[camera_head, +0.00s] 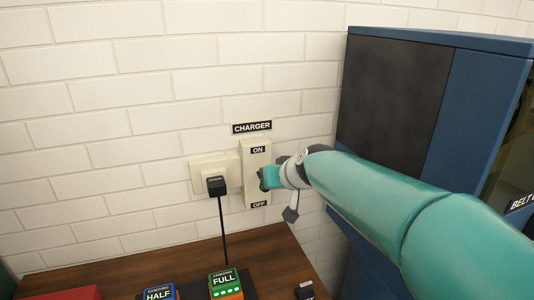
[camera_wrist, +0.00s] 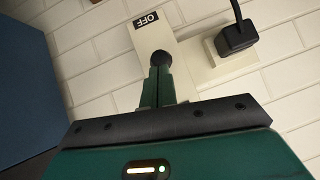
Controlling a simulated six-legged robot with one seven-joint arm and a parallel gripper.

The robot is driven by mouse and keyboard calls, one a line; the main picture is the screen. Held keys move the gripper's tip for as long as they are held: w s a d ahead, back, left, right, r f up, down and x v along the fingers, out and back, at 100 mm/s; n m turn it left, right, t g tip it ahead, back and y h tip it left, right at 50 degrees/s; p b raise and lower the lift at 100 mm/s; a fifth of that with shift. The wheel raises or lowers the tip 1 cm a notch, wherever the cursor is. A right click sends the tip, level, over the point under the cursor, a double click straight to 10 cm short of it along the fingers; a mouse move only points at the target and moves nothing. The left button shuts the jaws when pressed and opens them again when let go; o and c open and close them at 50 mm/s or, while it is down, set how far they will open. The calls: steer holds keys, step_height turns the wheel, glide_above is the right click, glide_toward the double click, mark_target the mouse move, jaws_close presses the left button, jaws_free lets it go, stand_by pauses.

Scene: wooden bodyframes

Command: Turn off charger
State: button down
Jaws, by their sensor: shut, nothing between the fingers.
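The charger switch (camera_head: 256,150) is a cream upright plate on the brick wall, under a black CHARGER sign (camera_head: 252,127). It has an ON label (camera_head: 258,150) at its top and an OFF label (camera_head: 259,204) at its bottom. My gripper (camera_head: 264,178) is at the middle of this plate and hides part of it. In the wrist view its green fingers (camera_wrist: 160,72) are shut and empty, with their tips at the round black knob (camera_wrist: 161,58). The OFF label (camera_wrist: 146,19) shows upside down just beyond the knob. I cannot tell whether the tips touch the knob.
A black plug (camera_head: 216,185) sits in the cream socket left of the switch, its cord hanging to the wooden table (camera_head: 120,262). HALF (camera_head: 158,293) and FULL (camera_head: 225,284) battery packs stand below. A blue cabinet (camera_head: 480,110) stands at right, close to my arm.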

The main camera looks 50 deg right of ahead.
steer(key=shift+f, duration=2.3)
steer(key=shift+s, duration=0.15)
steer(key=v, duration=1.3)
steer(key=shift+s+r, duration=0.3)
steer(key=shift+a, duration=0.15)
steer(key=w+a+f+n+g+y, duration=0.1)
steer(key=a+f, duration=0.4)
steer(key=a, duration=0.9)
steer(key=w+a+f+n+g+y, duration=0.2)
steer(key=a+f+n, duration=0.3)
steer(key=a, duration=0.9)
steer(key=shift+w+n+g, duration=0.3)
steer(key=shift+w+g, duration=0.15)
steer(key=shift+g, duration=0.05)
